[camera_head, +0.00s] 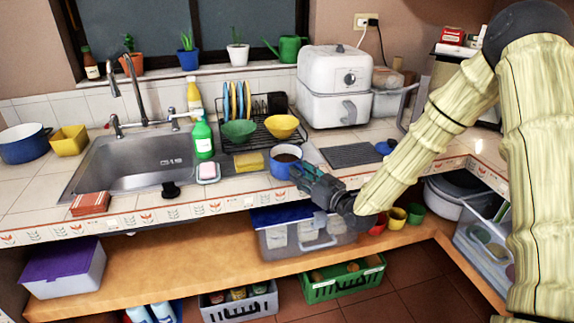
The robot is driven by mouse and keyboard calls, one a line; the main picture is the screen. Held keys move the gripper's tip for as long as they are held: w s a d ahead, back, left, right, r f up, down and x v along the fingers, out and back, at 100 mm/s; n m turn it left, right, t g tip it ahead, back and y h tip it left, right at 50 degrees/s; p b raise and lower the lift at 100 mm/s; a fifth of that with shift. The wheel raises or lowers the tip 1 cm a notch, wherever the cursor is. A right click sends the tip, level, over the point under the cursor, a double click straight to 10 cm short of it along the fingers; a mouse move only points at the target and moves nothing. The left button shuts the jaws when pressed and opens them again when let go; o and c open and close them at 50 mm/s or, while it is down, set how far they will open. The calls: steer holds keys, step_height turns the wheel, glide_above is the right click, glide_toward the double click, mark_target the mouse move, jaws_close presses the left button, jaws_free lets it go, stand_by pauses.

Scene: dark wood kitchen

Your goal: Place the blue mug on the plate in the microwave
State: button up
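No plate in a microwave can be made out. A pale appliance at the upper right is partly hidden by my arm, and I cannot tell whether it is the microwave.
A yellow sponge (249,162) and a dish rack (264,133) with bowls stand beside and behind the mug. A green bottle (203,139) stands by the sink (135,165). A white countertop cooker (335,84) is at the back. A grey ribbed mat (351,155) lies right of the mug.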

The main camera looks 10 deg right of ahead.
steer(key=shift+w, duration=0.1)
jaws_close()
steer(key=shift+r, duration=0.2)
stand_by(0.4)
